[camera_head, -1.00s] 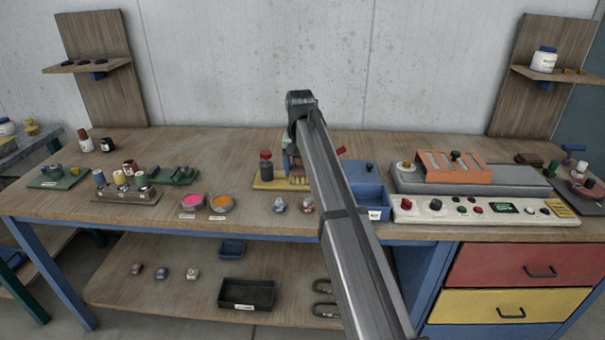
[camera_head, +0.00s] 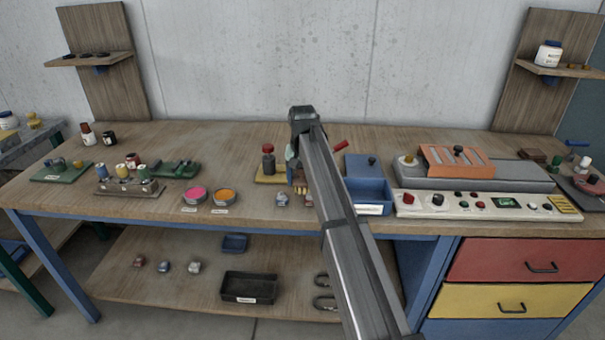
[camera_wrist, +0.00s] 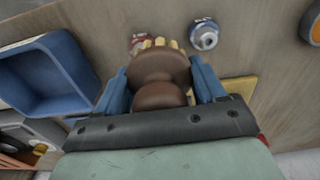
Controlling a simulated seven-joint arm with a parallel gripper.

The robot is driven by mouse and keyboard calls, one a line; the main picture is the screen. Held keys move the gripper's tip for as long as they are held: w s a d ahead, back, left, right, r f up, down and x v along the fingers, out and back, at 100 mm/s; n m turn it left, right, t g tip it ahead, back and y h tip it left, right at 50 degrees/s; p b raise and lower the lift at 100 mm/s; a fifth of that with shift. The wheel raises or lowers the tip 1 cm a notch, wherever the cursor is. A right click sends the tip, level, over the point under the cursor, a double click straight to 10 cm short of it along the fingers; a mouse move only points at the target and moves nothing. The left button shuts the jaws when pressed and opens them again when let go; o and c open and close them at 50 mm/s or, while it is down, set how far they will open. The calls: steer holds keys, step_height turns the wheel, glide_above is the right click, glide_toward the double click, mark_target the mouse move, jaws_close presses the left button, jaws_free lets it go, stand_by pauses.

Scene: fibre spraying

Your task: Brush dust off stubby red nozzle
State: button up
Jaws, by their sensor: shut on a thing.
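My gripper (camera_wrist: 161,78) is shut on a brush (camera_wrist: 160,65) with a rounded brown handle and pale yellow bristles. The blue fingers stand on both sides of the handle. A red nozzle (camera_wrist: 138,41) shows just beyond the bristles in the wrist view, partly hidden by them; I cannot tell whether they touch. A grey-blue nozzle (camera_wrist: 204,36) stands beside it. In the head view my arm partly hides the gripper and the red nozzle (camera_head: 307,201), while the grey-blue nozzle (camera_head: 282,199) shows near the bench's front edge.
A blue bin (camera_head: 369,193) stands to the right. A yellow stand (camera_head: 268,177) with a red-capped bottle (camera_head: 268,158) is behind the nozzles. Pink (camera_head: 195,194) and orange (camera_head: 225,196) dishes lie left. A control panel (camera_head: 470,204) is farther right.

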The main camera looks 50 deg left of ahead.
steer(key=shift+f, duration=1.05)
stand_by(0.9)
steer(key=shift+w, duration=0.1)
steer(key=shift+w+d, duration=1.6)
steer(key=shift+d, duration=0.25)
steer(key=shift+a, duration=0.1)
steer(key=shift+s+a+f, duration=0.15)
steer(key=shift+s+a, duration=0.75)
steer(key=shift+s+a+f, duration=0.15)
steer(key=shift+s+a, duration=0.75)
steer(key=shift+r, duration=0.15)
steer(key=shift+w+r, duration=0.1)
steer(key=shift+r, duration=2.85)
